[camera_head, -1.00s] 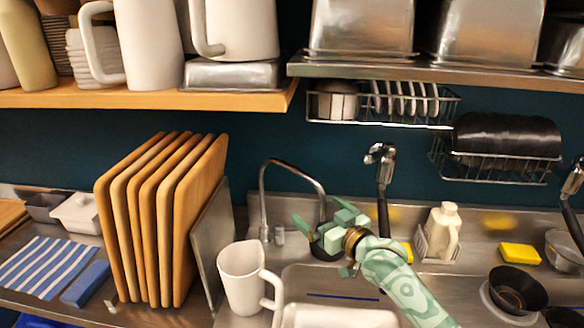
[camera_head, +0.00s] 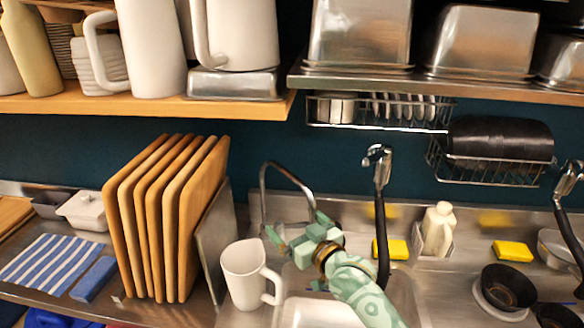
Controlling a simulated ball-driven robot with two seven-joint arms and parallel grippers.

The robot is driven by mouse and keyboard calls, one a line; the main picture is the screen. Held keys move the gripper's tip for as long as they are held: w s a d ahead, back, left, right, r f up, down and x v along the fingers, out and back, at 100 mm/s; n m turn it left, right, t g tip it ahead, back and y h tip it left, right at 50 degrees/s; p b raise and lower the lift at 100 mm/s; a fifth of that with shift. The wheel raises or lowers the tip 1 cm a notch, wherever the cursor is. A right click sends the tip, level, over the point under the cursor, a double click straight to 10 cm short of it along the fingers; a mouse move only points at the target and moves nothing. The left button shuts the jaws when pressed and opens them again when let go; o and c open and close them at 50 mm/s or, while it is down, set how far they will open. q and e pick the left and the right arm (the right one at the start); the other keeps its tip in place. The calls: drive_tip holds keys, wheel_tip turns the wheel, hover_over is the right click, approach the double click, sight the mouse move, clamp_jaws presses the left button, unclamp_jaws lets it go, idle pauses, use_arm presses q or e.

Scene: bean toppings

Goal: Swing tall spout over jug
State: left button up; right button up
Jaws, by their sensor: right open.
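The tall spout (camera_head: 264,195) is a thin chrome arch rising behind the sink. Its free end reaches right and comes down behind my right gripper. The jug (camera_head: 240,282) is white with a handle on its right, standing upright in front of the spout's base. The spout's free end is to the right of the jug's mouth. My right gripper (camera_head: 294,228), pale green, is open, with its fingers beside the spout's down-turned end. Whether they touch it is unclear. My left gripper is not in view.
Several upright wooden boards (camera_head: 160,225) and a grey panel (camera_head: 214,245) stand left of the jug. A black-hosed spray tap (camera_head: 382,215) rises right of my right gripper. A yellow sponge (camera_head: 391,249) and a white bottle (camera_head: 438,228) are behind the sink. A shelf (camera_head: 150,106) hangs above.

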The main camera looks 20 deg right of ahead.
drive_tip(key=a, duration=0.1)
drive_tip(key=a+p, duration=0.1)
drive_tip(key=a, duration=0.1)
drive_tip(key=shift+s, duration=0.4)
